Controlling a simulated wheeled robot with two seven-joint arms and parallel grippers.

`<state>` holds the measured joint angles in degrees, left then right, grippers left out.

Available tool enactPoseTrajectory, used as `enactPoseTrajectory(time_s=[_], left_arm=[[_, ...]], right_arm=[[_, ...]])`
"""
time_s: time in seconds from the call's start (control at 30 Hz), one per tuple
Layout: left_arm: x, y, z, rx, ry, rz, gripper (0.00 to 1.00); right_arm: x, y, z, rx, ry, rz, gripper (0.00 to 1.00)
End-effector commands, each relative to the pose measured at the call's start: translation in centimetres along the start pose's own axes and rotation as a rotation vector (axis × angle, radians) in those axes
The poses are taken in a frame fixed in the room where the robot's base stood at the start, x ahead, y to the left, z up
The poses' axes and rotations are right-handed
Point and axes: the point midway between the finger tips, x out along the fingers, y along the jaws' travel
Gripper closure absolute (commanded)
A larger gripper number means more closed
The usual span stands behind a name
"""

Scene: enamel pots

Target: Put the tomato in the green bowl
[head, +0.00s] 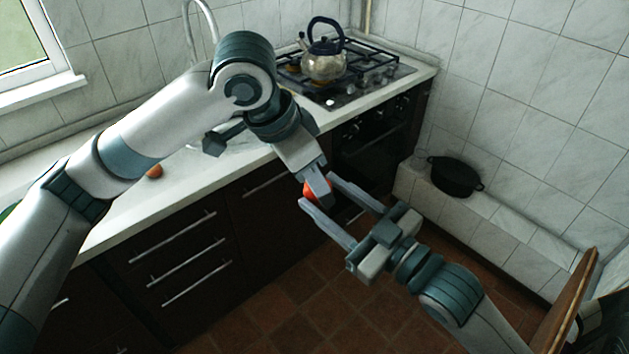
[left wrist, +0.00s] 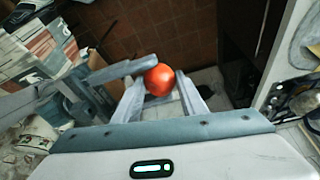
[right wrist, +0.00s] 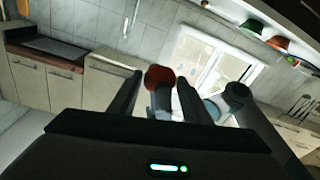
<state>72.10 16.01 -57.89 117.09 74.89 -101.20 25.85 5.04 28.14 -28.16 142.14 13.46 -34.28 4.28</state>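The red tomato (head: 312,188) is in the air in front of the counter, between the fingers of my left gripper (head: 318,190). In the left wrist view the tomato (left wrist: 160,78) sits at the fingertips, with a finger on each side. My right gripper (head: 330,215) is open, its two fingers spread on either side of the tomato and the left fingertips. In the right wrist view the tomato (right wrist: 159,77) shows between the open fingers; contact with them is not clear. A green bowl-like thing (right wrist: 252,27) is on a high surface in that view. A green edge (head: 8,212) shows at the head view's far left.
A small orange-red round thing (head: 154,171) lies on the white counter (head: 190,185). A kettle (head: 324,62) stands on the stove. A black pot (head: 455,177) sits on the tiled ledge. A wooden edge (head: 567,305) is at lower right.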

Motion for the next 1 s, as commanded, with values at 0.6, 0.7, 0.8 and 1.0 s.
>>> enactPoseTrajectory(time_s=[0.6,0.7,0.8,1.0], left_arm=[[0.0,0.0,0.0,0.0,0.0,0.0,0.85],[0.0,0.0,0.0,0.0,0.0,0.0,0.85],[0.0,0.0,0.0,0.0,0.001,0.0,0.85],[0.0,0.0,0.0,0.0,0.0,0.0,0.85]], right_arm=[[-0.5,0.2,0.4,0.0,-0.004,0.025,0.42],[-0.9,0.3,0.8,-0.001,-0.01,0.048,0.42],[-1.6,0.6,1.3,-0.002,-0.017,0.08,0.42],[-3.1,1.2,2.6,-0.008,-0.036,0.162,0.42]])
